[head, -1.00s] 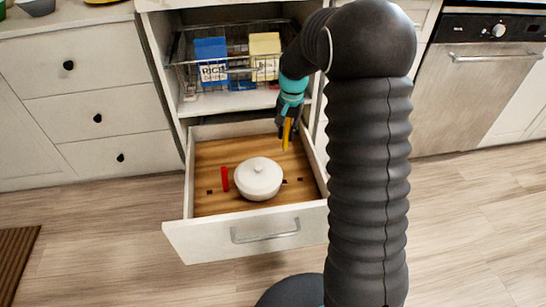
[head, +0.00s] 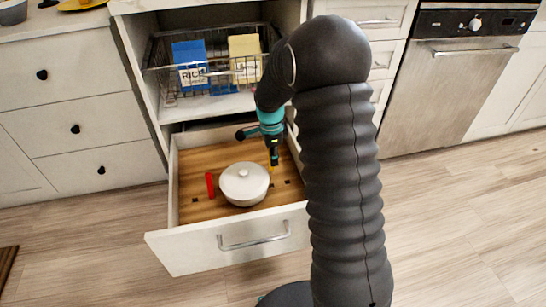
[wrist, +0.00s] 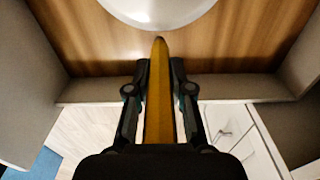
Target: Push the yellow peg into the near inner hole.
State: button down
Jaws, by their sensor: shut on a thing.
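My gripper (head: 273,158) is above the right part of the open drawer's wooden board (head: 203,157), right of the white pot. It is shut on the yellow peg (wrist: 159,92), which shows in the wrist view between the two fingers, pointing away from the palm. In the head view the peg is mostly hidden by the gripper. Small dark holes show in the board right of the pot, one (head: 287,182) farther out and another (head: 272,184) close to the pot. I cannot tell whether the peg touches the board.
A white lidded pot (head: 244,184) sits on the board. A red peg (head: 210,185) stands left of it, beside another dark hole (head: 195,199). Drawer walls and the front panel (head: 190,245) surround the board. A wire basket (head: 160,72) with boxes is above.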

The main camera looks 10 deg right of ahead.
aim_at(273, 169)
jog(key=shift+f, duration=0.1)
dwell(0.3)
jog(key=shift+f+b, duration=2)
jog(key=shift+f, duration=0.8)
jog(key=shift+f+b, duration=1.05)
jog(key=shift+f, duration=0.45)
jog(key=c, duration=1)
grip_release()
jog(key=shift+o, duration=0.2)
jog(key=r, duration=1.2)
jog(key=shift+a, duration=0.3)
jog(key=shift+n, duration=0.3)
